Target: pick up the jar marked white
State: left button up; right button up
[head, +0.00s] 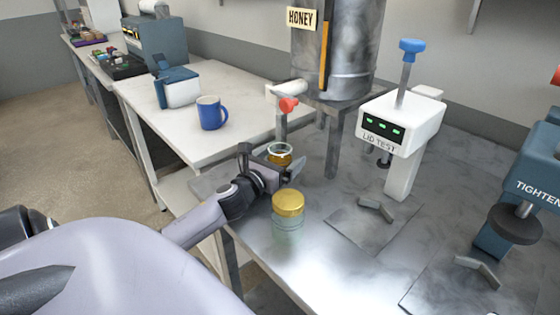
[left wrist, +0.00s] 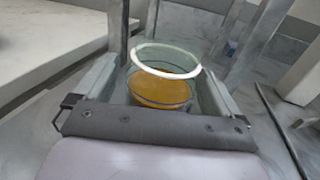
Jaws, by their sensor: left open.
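An open glass jar with a white rim and amber honey (left wrist: 165,60) stands between the fingers in the left wrist view. In the head view this honey jar (head: 280,151) is partly hidden by my left gripper, below the red-handled tap. My left gripper (head: 276,162) is open, with a finger on each side of the jar; I cannot tell if either touches it. The left wrist view shows the gripper (left wrist: 165,85) too. No lettering is readable on the jar. My right gripper is not in view.
A clear jar with a gold lid (head: 288,216) stands close in front of the gripper. The honey tank (head: 345,50) and its tap (head: 286,104) are behind and above. The lid tester (head: 400,135) and a blue tightening machine (head: 530,190) are right. A blue mug (head: 211,113) is on the white table.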

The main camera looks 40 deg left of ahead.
aim_at(285, 142)
pick_arm(q)
jog(key=shift+w+a, duration=0.1)
jog(key=shift+w, duration=0.55)
jog(key=c, duration=1.5)
jog(key=shift+o, duration=0.2)
jog(key=shift+r, duration=0.2)
jog(key=shift+r+p, duration=0.4)
jog(key=shift+r, duration=1.15)
jog(key=s+d, duration=0.1)
jog(key=s, duration=0.5)
jog(key=s+d+b, duration=0.1)
jog(key=s, duration=0.5)
jog(key=s+d, duration=0.1)
jog(key=s, duration=0.4)
jog(key=shift+s+d+b, duration=0.1)
jog(key=shift+s+b, duration=0.3)
